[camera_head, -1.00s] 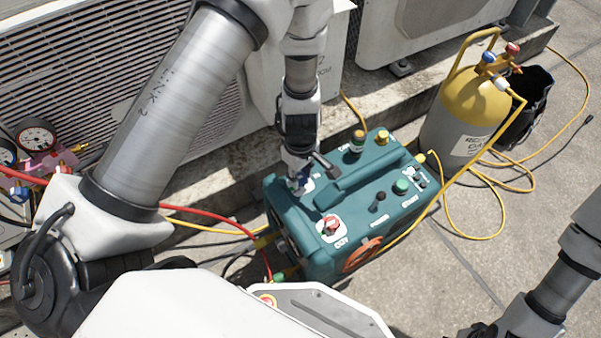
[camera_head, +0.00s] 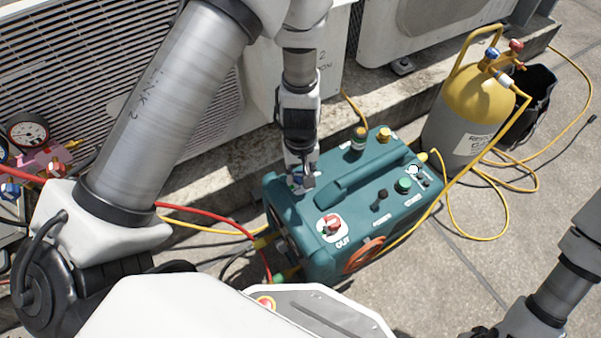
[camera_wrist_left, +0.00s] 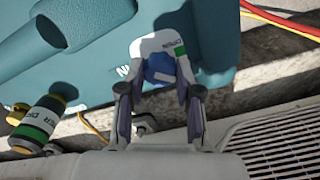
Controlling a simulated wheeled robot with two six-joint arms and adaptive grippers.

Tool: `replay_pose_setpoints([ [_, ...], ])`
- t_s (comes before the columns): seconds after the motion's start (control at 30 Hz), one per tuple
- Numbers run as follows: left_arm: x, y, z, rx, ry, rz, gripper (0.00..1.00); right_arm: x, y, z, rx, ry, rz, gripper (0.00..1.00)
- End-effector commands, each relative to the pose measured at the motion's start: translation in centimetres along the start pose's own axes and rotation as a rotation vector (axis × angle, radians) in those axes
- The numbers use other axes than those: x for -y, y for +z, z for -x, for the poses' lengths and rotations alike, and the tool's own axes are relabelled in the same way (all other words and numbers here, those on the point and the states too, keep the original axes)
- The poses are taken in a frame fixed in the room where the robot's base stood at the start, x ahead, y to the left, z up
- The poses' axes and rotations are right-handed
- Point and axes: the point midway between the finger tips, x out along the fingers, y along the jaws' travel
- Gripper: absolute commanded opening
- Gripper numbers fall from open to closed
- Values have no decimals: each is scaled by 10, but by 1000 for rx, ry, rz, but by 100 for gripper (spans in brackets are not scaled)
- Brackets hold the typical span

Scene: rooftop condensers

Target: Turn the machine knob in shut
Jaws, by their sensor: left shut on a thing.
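The teal machine (camera_head: 325,262) stands on the roof paving, with its top facing up. The blue knob marked IN shows in the left wrist view (camera_wrist_left: 158,68), on the machine's top near its back left corner. My left gripper (camera_head: 301,182) reaches down to it from above. In the left wrist view its two fingers (camera_wrist_left: 160,66) are closed on both sides of the knob. In the head view the fingers mostly hide this knob. The red OUT knob (camera_head: 332,225) sits nearer the front, untouched. My right arm shows at the lower right, but its gripper is out of view.
A yellow and grey cylinder (camera_head: 466,118) with a black bag (camera_head: 530,108) stands at the right. Yellow hoses (camera_head: 482,236) loop over the paving. Condenser units (camera_head: 215,100) stand behind the machine. Gauges (camera_head: 28,132) and a red hose (camera_head: 225,228) are at the left.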

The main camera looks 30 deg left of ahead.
Motion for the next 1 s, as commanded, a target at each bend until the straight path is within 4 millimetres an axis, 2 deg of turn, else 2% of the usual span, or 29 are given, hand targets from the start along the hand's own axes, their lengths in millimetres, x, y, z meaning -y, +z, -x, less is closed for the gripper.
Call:
replay_pose_setpoints([
  [0.6,0,0,-2,1,0,-578,0,0,0,-23,0,0,0,40],
  [1.0,1,0,-1,1,-1,-830,0,0,-1,-29,-1,0,-2,40],
])
